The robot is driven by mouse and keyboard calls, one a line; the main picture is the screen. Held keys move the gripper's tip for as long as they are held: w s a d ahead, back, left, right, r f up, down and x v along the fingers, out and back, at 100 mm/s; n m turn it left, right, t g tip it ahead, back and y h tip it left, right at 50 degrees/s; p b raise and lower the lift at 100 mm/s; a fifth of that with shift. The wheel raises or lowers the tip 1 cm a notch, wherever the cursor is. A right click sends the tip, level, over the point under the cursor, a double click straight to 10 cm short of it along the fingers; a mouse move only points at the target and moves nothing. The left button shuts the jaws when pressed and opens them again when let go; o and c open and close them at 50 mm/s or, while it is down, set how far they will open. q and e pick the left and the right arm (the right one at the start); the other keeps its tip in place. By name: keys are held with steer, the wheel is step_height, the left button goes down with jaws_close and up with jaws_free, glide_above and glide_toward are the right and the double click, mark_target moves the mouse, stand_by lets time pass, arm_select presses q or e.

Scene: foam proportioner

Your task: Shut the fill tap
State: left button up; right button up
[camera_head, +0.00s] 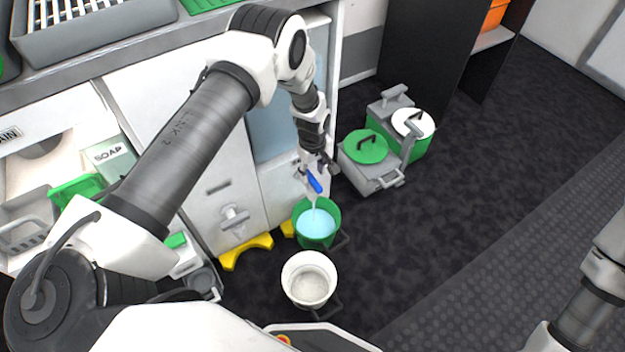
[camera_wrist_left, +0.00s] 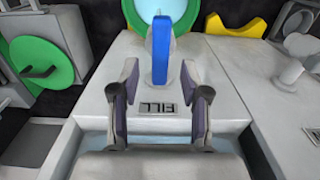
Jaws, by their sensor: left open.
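The fill tap's blue lever (camera_head: 314,183) sticks out from the white cabinet, just below my left gripper (camera_head: 317,165) in the head view. Pale water runs from under it into a green bucket (camera_head: 303,232) on the floor. In the left wrist view the blue lever (camera_wrist_left: 161,40) stands beyond a label reading FILL (camera_wrist_left: 157,109). My left gripper (camera_wrist_left: 160,75) is open, its fingers to either side of the lever's near end, with a gap on both sides. Only a part of my right arm shows at the lower right; its gripper is out of frame.
A white bucket (camera_head: 309,257) stands in front of the green one. Another white tap (camera_head: 235,217) is on the cabinet to the left. The dark floor at right is clear.

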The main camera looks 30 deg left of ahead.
mark_target(312, 180)
arm_select(q)
step_height(312, 180, down, 3)
steer(key=shift+d+r+b, duration=0.1)
steer(key=shift+r+b, duration=0.05)
steer(key=shift+b, duration=0.15)
steer(key=shift+f, duration=0.2)
steer(key=shift+s, duration=0.1)
jaws_close()
steer(key=shift+m, duration=0.5)
steer(key=m, duration=0.3)
steer(key=shift+m, duration=0.4)
steer(key=m, duration=0.4)
steer(key=shift+s+m, duration=0.1)
steer(key=shift+m, duration=0.2)
steer(key=m, duration=0.8)
steer(key=shift+m, duration=0.3)
